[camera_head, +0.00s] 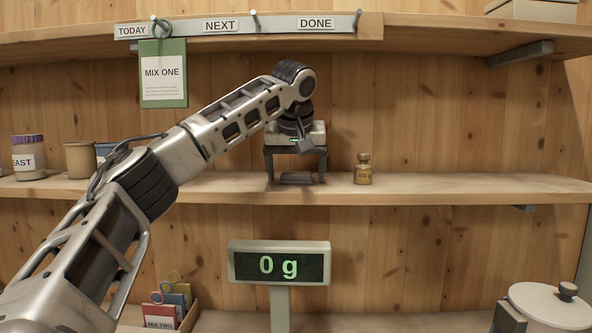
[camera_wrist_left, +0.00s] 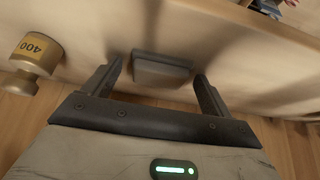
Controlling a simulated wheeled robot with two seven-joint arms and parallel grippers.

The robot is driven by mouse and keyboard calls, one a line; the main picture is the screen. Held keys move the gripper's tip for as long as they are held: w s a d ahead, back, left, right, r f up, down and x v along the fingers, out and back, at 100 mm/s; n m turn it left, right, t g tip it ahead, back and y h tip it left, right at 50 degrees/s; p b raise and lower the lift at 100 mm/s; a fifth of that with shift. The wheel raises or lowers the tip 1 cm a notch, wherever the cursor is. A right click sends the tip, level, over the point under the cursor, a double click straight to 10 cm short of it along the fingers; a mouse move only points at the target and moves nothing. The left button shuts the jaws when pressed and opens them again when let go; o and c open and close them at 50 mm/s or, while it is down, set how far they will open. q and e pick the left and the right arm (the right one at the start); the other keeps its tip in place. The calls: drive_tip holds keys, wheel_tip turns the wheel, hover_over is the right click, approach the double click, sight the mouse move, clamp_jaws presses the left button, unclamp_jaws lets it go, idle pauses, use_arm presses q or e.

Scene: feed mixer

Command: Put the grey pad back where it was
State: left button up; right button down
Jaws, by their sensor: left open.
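The grey pad (camera_head: 297,179) is a small dark grey block on the middle shelf. It also shows in the left wrist view (camera_wrist_left: 162,72), with a flat top and bevelled sides. My left gripper (camera_head: 296,174) is over the middle shelf, pointing down and open. In the left wrist view its fingers (camera_wrist_left: 159,72) stand on either side of the pad, with a gap visible at each side. The pad appears to rest on the shelf and is not gripped. My right gripper is not in view.
Jars (camera_head: 29,160) stand at the shelf's left. A green card (camera_head: 163,75) hangs from the upper rail. A scale display (camera_head: 280,264) reads 0 g. The shelf's right is clear.

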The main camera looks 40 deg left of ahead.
use_arm(q)
drive_tip(key=v, duration=1.2)
drive_tip(key=shift+b, duration=0.3)
drive_tip(key=shift+r, duration=0.1)
